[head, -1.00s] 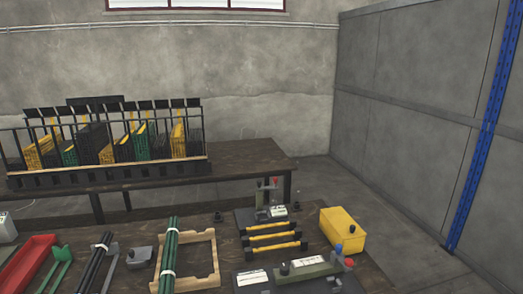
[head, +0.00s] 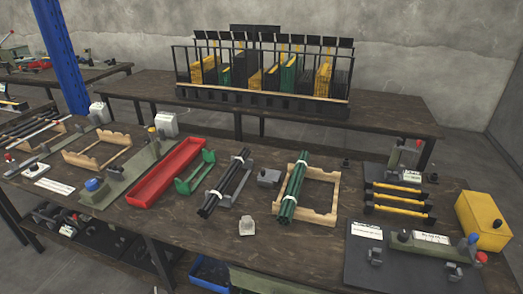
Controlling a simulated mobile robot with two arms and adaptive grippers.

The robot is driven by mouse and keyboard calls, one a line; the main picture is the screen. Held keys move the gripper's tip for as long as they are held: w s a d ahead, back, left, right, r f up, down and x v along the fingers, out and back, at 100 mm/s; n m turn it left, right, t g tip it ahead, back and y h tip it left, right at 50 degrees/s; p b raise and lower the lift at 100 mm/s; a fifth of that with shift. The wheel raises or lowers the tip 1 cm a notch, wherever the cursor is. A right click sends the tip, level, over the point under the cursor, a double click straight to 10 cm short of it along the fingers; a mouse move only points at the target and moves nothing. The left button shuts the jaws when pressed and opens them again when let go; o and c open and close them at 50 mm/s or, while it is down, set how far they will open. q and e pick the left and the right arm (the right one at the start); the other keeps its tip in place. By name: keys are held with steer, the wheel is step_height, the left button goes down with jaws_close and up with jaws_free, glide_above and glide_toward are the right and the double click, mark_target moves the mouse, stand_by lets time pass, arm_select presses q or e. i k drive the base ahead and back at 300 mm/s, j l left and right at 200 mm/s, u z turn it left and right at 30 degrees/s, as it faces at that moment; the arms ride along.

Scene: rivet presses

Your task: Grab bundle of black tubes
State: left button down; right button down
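A bundle of black tubes (head: 225,183) lies slanted on the near workbench (head: 190,240), in the middle of the head view. A pale band ties it near its upper end, and another pale patch shows near its lower end. It rests on a grey cradle (head: 242,198). The green holder stands to its left and a small grey block to its right. Neither of my grippers shows in the head view.
A red tray (head: 168,173) and green holder (head: 195,172) lie left of the bundle. Green tubes (head: 293,188) rest on a wooden rack (head: 333,216) to the right. A small pale block (head: 246,226) sits in front. A yellow box (head: 483,221) stands far right.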

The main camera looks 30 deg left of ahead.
mark_target(208, 207)
steer(key=u, duration=1.15)
